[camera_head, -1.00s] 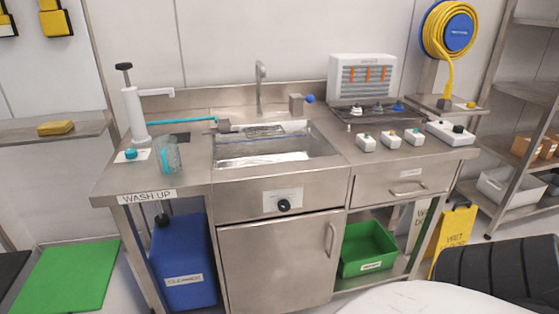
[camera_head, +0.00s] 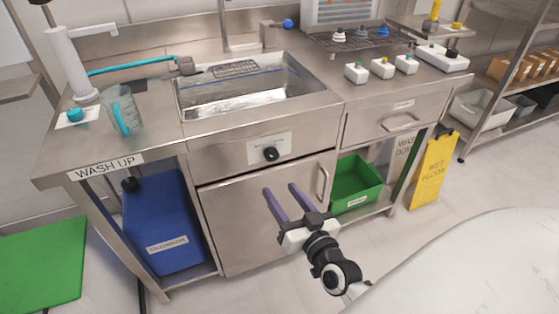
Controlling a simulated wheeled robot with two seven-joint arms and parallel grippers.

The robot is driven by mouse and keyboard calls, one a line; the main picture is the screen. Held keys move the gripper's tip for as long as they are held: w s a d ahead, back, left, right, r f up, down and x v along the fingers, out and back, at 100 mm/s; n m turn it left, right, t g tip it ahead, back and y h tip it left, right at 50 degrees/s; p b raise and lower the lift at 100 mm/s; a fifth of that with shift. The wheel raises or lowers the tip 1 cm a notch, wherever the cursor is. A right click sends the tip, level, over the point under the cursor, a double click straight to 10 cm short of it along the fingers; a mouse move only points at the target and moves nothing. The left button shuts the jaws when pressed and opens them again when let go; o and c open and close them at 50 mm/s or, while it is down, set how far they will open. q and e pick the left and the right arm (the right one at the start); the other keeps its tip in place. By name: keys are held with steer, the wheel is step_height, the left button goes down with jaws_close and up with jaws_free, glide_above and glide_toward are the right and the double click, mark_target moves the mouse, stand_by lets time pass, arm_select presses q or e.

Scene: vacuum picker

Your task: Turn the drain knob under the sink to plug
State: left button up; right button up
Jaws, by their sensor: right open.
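The drain knob (camera_head: 271,154) is a small round black knob on a white label plate (camera_head: 283,147), on the front panel below the sink (camera_head: 240,97). The print on the plate is too small to read. My right gripper (camera_head: 281,190) has two purple fingers, spread apart and empty. In the picture it is a little below the knob, in front of the cabinet door (camera_head: 245,225), and not touching the knob. My left gripper is out of view.
A door handle (camera_head: 323,184) stands out at the cabinet's right side. A green bin (camera_head: 357,190) is on the lower shelf, and a blue cleaner container (camera_head: 165,225) is at the left. A yellow wet-floor sign (camera_head: 433,172) stands at the right.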

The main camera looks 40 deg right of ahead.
mark_target(274, 157)
steer(key=shift+m+h, duration=0.7)
steer(key=shift+h, duration=0.1)
steer(key=x, duration=0.3)
steer(key=d+r+x, duration=0.1)
steer(key=x, duration=0.3)
steer(key=d+x, duration=0.1)
steer(key=x, duration=0.3)
steer(key=shift+s+d+r+b, duration=0.1)
steer(key=shift+r+b, duration=0.15)
steer(key=shift+b, duration=0.05)
steer(key=c, duration=1.1)
